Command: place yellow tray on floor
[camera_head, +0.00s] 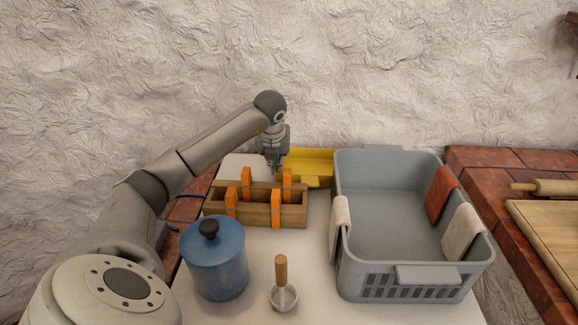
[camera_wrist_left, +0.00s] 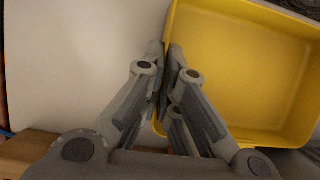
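The yellow tray (camera_head: 312,154) is at the back of the white tabletop, behind the wooden caddy and left of the grey basket. It also shows in the left wrist view, with its inside empty where visible (camera_wrist_left: 245,75). My left gripper (camera_head: 277,172) is at the tray's left wall. In the left wrist view its fingers (camera_wrist_left: 165,46) are close together, one on the outer side of the wall and one on the inner side, with the rim between them. The tray's right end is hidden by the basket in the head view. My right gripper is not in view.
A wooden caddy (camera_head: 258,215) with orange-handled items stands in front of the tray. A grey basket (camera_head: 395,265) with cloths over its rim is close on the right. A blue lidded jar (camera_head: 215,262) and a wooden-handled tool (camera_head: 281,272) stand nearer. The wall rises behind.

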